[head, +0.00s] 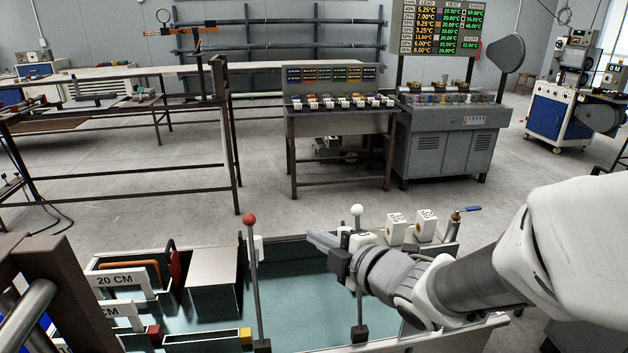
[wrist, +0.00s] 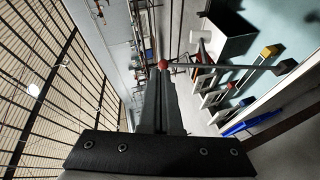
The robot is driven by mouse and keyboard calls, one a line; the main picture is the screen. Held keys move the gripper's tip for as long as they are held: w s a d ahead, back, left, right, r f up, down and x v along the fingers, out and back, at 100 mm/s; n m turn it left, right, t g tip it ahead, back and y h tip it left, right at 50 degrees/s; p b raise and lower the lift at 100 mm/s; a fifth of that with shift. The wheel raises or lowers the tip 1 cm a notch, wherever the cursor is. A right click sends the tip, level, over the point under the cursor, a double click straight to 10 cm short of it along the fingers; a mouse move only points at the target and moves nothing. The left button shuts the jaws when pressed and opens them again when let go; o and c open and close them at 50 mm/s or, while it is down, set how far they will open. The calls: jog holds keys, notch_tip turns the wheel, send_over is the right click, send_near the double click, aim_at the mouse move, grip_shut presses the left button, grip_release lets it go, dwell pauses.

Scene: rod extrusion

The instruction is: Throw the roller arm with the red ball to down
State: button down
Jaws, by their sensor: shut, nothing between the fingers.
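The roller arm with the red ball (head: 249,219) stands nearly upright in the head view, a thin grey rod rising from a dark base in the teal tank. In the wrist view the red ball (wrist: 163,65) shows just past my fingertips, with its rod running right. My gripper (head: 316,240) is shut and empty, to the right of the red ball in the head view, with its fingers pointing left. Its fingers also show in the wrist view (wrist: 162,80). I cannot tell whether the fingertips touch the ball; they look apart in the head view.
A second lever with a white ball (head: 357,210) stands upright close beside my gripper. White blocks (head: 396,228) and a blue-handled valve (head: 458,214) are at the tank's back right. A grey box (head: 212,268) and a "20 CM" label (head: 119,280) lie left of the red-ball rod.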

jog(key=s+a+f+n+g+y, duration=0.2)
jog(key=s+a+n+y, duration=0.1)
jog(key=a+n, duration=0.15)
jog(key=w+d+x, duration=0.1)
jog(key=w+x, duration=0.1)
jog(key=x, duration=1.1)
jog(key=shift+r, duration=0.2)
jog(key=shift+w+d, duration=0.1)
jog(key=shift+w, duration=0.05)
